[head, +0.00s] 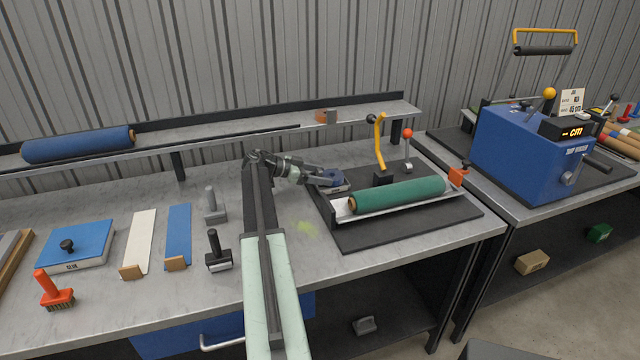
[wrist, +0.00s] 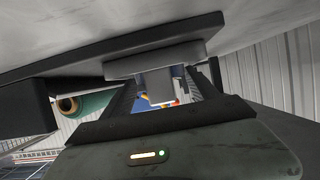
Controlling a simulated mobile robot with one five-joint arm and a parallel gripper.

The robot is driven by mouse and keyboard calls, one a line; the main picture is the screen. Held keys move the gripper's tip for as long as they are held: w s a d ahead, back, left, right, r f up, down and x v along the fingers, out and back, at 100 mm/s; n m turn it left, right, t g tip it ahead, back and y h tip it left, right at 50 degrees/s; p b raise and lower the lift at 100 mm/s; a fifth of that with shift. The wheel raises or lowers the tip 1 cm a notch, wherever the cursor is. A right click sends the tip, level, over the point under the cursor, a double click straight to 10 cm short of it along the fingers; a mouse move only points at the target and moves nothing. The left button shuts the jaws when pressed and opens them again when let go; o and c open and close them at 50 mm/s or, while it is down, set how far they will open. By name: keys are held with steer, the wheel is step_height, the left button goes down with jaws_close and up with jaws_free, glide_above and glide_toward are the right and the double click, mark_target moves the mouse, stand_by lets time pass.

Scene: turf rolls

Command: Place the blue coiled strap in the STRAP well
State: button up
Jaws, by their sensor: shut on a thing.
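The blue coiled strap (head: 330,177) is small and partly hidden by my gripper (head: 322,180) at the left end of the black mat. My gripper is shut on it. Just under the strap is a low grey block (head: 337,189), which looks like the STRAP well; its lettering is too small to read. The wrist view is upside down: the grey block (wrist: 150,64) stands on the black mat, with my fingertips (wrist: 165,90) close to it. I cannot tell whether the strap sits inside the well or just over it.
A green turf roll (head: 400,194) lies in a tray on the black mat (head: 385,235), right of my gripper. A yellow curved handle (head: 380,140) and a red-knobbed lever (head: 407,145) rise behind it. The back shelf (head: 230,133) runs close behind my arm.

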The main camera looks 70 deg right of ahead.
steer(key=shift+f, duration=0.3)
steer(key=o, duration=1.3)
steer(key=shift+c, duration=0.2)
steer(key=shift+w+p, duration=0.1)
steer(key=shift+p, duration=0.2)
steer(key=p+v, duration=0.4)
steer(key=v, duration=0.7)
steer(key=shift+r, duration=0.15)
steer(key=shift+w+a, duration=0.3)
